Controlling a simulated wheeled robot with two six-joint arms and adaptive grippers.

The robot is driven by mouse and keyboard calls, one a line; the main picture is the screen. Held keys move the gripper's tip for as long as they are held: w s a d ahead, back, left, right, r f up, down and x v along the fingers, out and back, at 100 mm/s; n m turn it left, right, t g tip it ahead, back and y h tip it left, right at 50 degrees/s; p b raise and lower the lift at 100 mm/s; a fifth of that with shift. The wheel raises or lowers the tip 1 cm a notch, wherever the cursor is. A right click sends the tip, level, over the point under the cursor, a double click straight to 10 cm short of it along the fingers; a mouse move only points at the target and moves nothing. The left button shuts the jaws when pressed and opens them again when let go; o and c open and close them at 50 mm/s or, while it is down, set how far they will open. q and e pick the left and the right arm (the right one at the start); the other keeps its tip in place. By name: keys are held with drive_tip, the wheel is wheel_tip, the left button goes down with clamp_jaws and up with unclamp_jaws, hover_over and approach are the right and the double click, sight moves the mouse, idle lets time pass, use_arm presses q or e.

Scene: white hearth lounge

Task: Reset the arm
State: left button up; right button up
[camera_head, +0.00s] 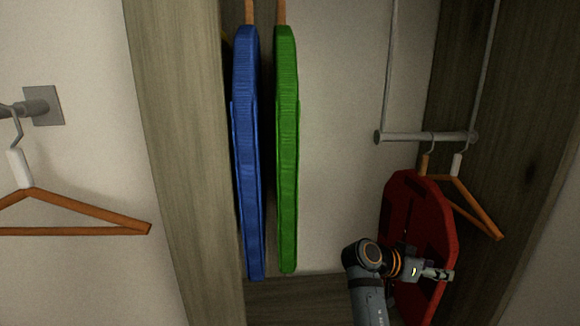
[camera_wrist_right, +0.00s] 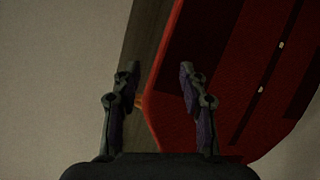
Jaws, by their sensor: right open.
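My right gripper (camera_head: 438,273) is at the lower right of the head view, in front of a red garment-like panel (camera_head: 432,215) that hangs from the low rail. In the right wrist view the two fingers of my right gripper (camera_wrist_right: 157,90) are spread apart with nothing held between them. The red panel also shows in the right wrist view (camera_wrist_right: 200,50), beyond the fingers, with its edge running between them. I cannot tell whether the right finger touches it. My left gripper is in neither view.
A blue panel (camera_head: 246,150) and a green panel (camera_head: 286,150) hang in the middle. The grey rail (camera_head: 425,136) also carries an empty wooden hanger (camera_head: 475,205). Another wooden hanger (camera_head: 85,207) hangs from a wall hook (camera_head: 40,106) at left. A wooden upright (camera_head: 175,150) stands between.

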drive_tip(key=s+f+n+t+y, duration=0.1)
drive_tip(key=s+f+n+y, duration=0.3)
drive_tip(key=f, duration=0.5)
drive_tip(key=s+f+n+y, duration=0.2)
drive_tip(key=s+f, duration=0.5)
drive_tip(key=f, duration=0.2)
drive_tip(key=s+a+f+n+y, duration=0.4)
drive_tip(key=s+a+n+y, duration=0.3)
drive_tip(key=s+a, duration=0.5)
drive_tip(key=s+d+f+g, duration=0.1)
drive_tip(key=s+d+f, duration=0.1)
drive_tip(key=f, duration=1.1)
drive_tip(key=s+d+f, duration=0.2)
drive_tip(key=f, duration=1)
drive_tip(key=s+d+f+g, duration=0.1)
drive_tip(key=s+f, duration=1.7)
drive_tip(key=s, duration=0.1)
drive_tip(key=shift+d+g, duration=0.2)
drive_tip(key=shift+g, duration=0.1)
